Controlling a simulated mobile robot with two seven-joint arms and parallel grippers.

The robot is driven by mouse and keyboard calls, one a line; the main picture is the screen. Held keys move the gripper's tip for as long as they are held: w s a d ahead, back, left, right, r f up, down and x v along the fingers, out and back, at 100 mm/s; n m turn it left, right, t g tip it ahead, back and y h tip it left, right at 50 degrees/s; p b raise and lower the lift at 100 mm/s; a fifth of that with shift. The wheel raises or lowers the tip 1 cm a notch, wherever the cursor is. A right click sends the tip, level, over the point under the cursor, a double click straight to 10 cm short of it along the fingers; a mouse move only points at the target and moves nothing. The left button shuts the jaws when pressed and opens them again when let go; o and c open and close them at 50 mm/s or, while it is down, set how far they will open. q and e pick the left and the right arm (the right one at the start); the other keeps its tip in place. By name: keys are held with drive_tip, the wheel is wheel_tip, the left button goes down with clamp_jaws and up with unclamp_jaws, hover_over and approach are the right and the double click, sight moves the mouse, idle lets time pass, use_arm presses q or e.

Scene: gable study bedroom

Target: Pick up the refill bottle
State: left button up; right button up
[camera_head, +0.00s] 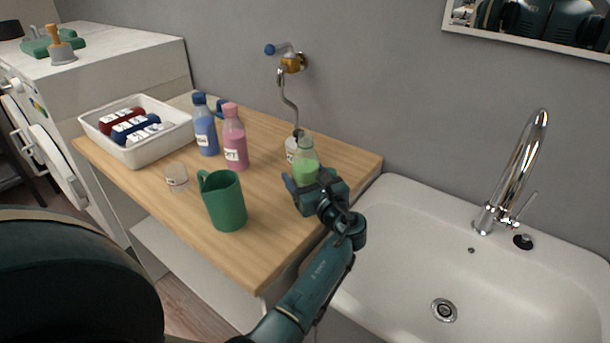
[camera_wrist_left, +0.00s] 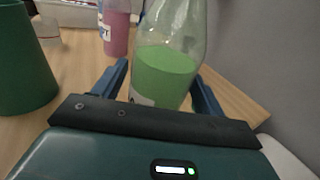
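A clear bottle with green liquid (camera_head: 306,170) stands upright near the right end of the wooden counter. I take it as the refill bottle, though its label is mostly hidden. My left gripper (camera_head: 315,184) is low at this bottle, with a finger on each side. In the left wrist view the bottle (camera_wrist_left: 165,75) stands between the two blue fingers (camera_wrist_left: 160,85), closer to the right one. A gap shows on its left, so the gripper looks open. The bottle's lower part is hidden behind the gripper body. My right gripper is not in view.
A white tray (camera_head: 155,153) is farther left. A white-labelled container (camera_head: 292,149) stands behind the green bottle. The sink (camera_head: 400,235) lies right.

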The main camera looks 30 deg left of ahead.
use_arm(q)
drive_tip(key=c, duration=1)
